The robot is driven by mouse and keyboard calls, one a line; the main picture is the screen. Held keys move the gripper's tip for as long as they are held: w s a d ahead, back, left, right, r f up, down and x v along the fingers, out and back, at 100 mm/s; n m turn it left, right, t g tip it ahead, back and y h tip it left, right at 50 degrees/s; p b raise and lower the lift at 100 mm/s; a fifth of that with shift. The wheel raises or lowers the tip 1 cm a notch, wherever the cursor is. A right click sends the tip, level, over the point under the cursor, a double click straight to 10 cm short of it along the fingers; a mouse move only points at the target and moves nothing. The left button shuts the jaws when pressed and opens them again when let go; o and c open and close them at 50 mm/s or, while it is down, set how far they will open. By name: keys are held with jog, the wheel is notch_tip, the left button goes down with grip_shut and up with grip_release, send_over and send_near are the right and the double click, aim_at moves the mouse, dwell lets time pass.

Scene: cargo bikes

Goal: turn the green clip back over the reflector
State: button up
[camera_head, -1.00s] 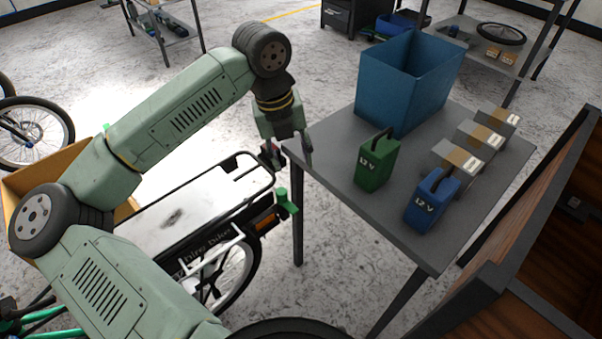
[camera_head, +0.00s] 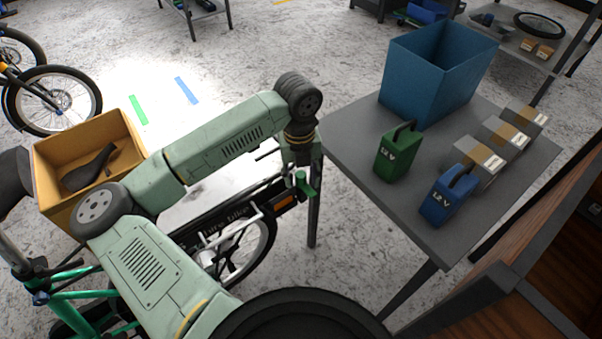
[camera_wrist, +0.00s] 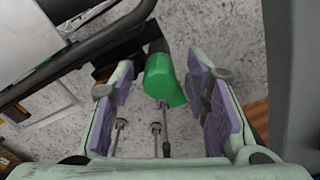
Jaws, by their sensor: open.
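The green clip (camera_head: 305,184) is at the rear end of the cargo bike's rack (camera_head: 236,209), beside the orange reflector (camera_head: 285,203). The clip sticks up and out at the rack's corner and does not cover the visible orange face. My gripper (camera_wrist: 160,98) is open. In the wrist view the green clip (camera_wrist: 163,80) lies between the two purple-padded fingers, with a gap visible on each side. In the head view my gripper (camera_head: 302,160) is just above the clip, its fingertips partly hidden. I cannot make out the reflector in the wrist view.
A grey table (camera_head: 350,140) stands close to the right of my gripper. It holds a blue bin (camera_head: 430,80), a green battery (camera_head: 399,152), a blue battery (camera_head: 447,195) and several small boxes. A cardboard box (camera_head: 60,160) with a saddle is at the left.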

jog(key=shift+c, duration=0.6)
grip_shut()
